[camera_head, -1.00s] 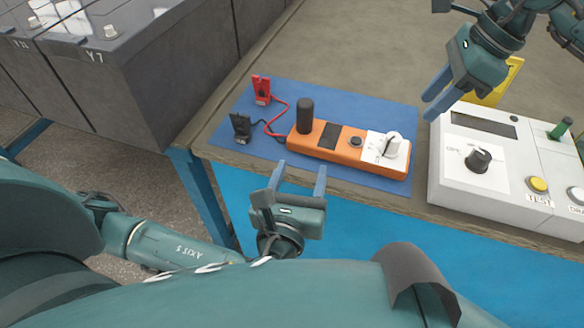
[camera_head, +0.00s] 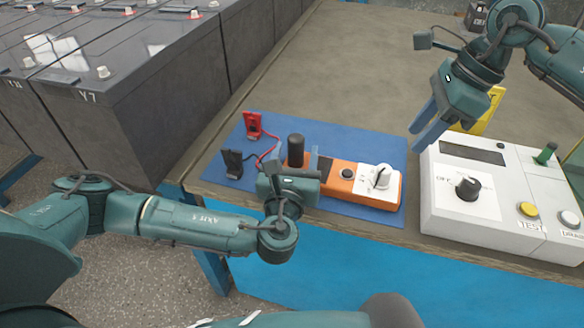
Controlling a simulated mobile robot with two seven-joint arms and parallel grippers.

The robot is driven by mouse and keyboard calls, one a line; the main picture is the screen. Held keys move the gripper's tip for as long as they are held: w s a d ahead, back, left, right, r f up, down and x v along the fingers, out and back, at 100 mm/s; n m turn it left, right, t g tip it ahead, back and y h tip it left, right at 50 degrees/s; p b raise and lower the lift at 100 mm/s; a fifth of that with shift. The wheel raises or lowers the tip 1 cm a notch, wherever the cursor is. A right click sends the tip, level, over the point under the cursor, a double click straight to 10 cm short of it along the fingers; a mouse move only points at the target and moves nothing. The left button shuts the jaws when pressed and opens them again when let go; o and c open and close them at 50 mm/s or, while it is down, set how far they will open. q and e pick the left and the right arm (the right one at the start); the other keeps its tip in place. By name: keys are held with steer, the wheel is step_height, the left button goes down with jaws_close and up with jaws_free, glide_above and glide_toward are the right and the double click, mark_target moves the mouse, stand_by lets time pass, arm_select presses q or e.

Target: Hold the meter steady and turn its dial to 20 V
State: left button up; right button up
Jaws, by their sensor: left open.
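The orange meter (camera_head: 346,187) lies on a blue mat (camera_head: 226,172) on the table. It has an upright black post (camera_head: 295,150) at its left end and a white dial knob (camera_head: 381,176) on a white panel at its right end. My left gripper (camera_head: 295,164) is open at the meter's near left side, its fingers apart on either side of the post in the picture. It hides part of the meter; contact cannot be told. My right gripper (camera_head: 427,126) hangs above and right of the dial, fingers pointing down-left; their gap is unclear.
A red clip (camera_head: 253,125) and a black clip (camera_head: 233,164) with leads lie left of the meter. A white tester box (camera_head: 478,219) with a black knob stands close on the right. A yellow object (camera_head: 486,112) is behind it. Dark battery blocks (camera_head: 150,120) stand left.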

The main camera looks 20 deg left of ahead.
arm_select(q)
steer(key=shift+w, duration=0.3)
steer(key=shift+c, duration=0.3)
steer(key=c, duration=1.1)
jaws_close()
